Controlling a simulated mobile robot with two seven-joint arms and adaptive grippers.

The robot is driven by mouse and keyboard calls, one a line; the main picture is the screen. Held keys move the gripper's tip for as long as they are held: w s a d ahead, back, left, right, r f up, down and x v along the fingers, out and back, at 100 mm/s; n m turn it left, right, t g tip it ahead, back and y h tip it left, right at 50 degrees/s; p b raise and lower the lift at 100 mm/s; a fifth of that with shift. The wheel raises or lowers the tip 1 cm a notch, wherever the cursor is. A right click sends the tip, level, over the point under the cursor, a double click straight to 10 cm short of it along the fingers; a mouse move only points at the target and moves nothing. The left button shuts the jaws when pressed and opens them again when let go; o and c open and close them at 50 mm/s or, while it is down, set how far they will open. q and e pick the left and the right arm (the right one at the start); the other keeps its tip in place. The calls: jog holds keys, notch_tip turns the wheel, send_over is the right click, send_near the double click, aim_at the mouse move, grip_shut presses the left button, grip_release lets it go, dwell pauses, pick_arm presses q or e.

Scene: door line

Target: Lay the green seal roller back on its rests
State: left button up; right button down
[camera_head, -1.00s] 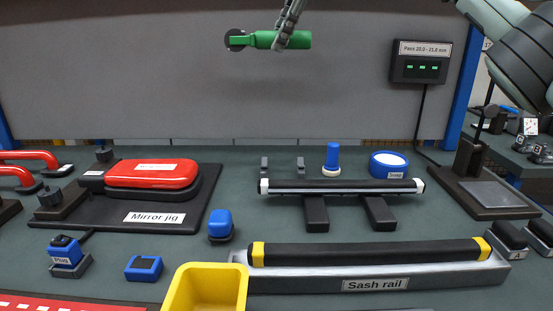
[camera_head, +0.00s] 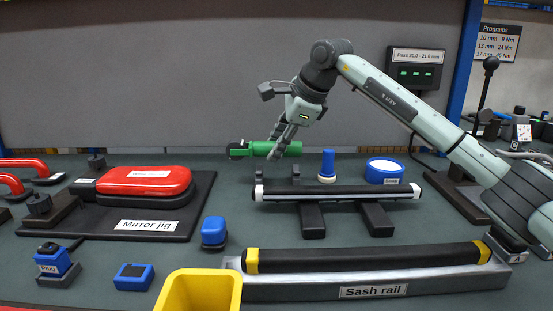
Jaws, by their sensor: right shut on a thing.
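The green seal roller (camera_head: 258,149) is level in the head view, with its dark wheel at the left end and its green handle to the right. My right gripper (camera_head: 277,152) is shut on the handle from above. The roller is just above or at two small grey upright rests (camera_head: 295,173), behind the left part of the black seal strip. The left rest is below the roller's middle, the right one near the handle's end. Whether the roller touches them I cannot tell. My left gripper is not in view.
A black strip (camera_head: 338,192) lies on two dark supports in front of the rests. A blue-handled stamp (camera_head: 327,165) and a blue tub (camera_head: 384,171) stand to the right. The red mirror (camera_head: 146,181) on its jig is left. A yellow bin (camera_head: 200,291) and sash rail (camera_head: 375,283) are in front.

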jog(key=shift+f, duration=1.75)
jog(key=shift+f, duration=0.1)
